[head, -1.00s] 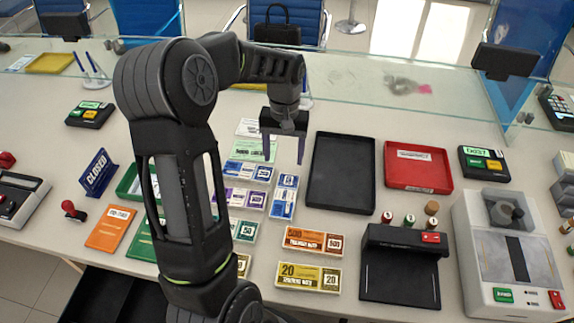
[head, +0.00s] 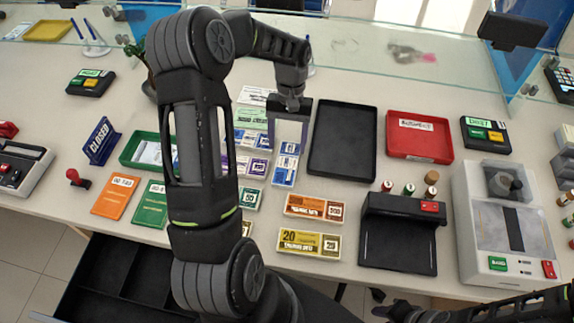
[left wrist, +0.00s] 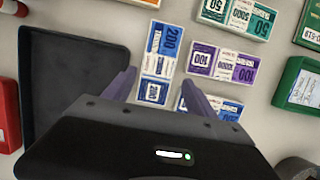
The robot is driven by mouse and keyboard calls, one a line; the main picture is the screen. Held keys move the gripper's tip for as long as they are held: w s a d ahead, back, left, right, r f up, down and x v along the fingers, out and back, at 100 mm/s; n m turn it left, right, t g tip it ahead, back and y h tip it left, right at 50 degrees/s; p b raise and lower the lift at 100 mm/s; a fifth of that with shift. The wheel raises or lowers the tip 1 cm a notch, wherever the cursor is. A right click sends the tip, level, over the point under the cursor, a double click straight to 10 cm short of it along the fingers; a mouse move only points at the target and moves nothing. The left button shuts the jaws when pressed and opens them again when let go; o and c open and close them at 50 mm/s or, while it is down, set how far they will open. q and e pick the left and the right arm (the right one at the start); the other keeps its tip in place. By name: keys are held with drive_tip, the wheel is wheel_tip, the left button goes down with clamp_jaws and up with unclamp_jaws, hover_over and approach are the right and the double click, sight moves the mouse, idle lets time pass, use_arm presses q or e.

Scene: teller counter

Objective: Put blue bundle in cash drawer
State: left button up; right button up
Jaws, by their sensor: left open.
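A blue bundle marked 200 (head: 285,171) lies on the counter left of the black tray; it also shows in the left wrist view (left wrist: 165,40). More blue notes (head: 250,139) lie in a row to its left. My left gripper (head: 288,150) is open and empty, pointing down above the 200 bundle, its fingers to either side of it in the left wrist view; whether they touch it I cannot tell. The open black cash drawer (head: 92,296) is at the bottom left, partly hidden by my left arm. My right gripper (head: 395,309) is at the bottom edge, its fingers unclear.
Purple bundles (left wrist: 203,58) lie close beside the blue ones. A black tray (head: 342,170), a red tray (head: 419,150) and a black device (head: 398,250) stand to the right. Orange (head: 313,207) and yellow bundles (head: 308,244) lie in front. A glass screen crosses the back.

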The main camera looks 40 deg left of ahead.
sight(287, 162)
use_arm(q)
drive_tip(key=b+x, duration=0.3)
drive_tip(key=x, duration=0.2)
drive_tip(key=shift+s+d+f+b, duration=0.1)
drive_tip(key=shift+d+b, duration=0.1)
drive_tip(key=shift+b, duration=0.1)
drive_tip(key=shift+c, duration=0.2)
drive_tip(key=c, duration=1.3)
wheel_tip(287, 162, up, 10)
drive_tip(key=p, duration=0.7)
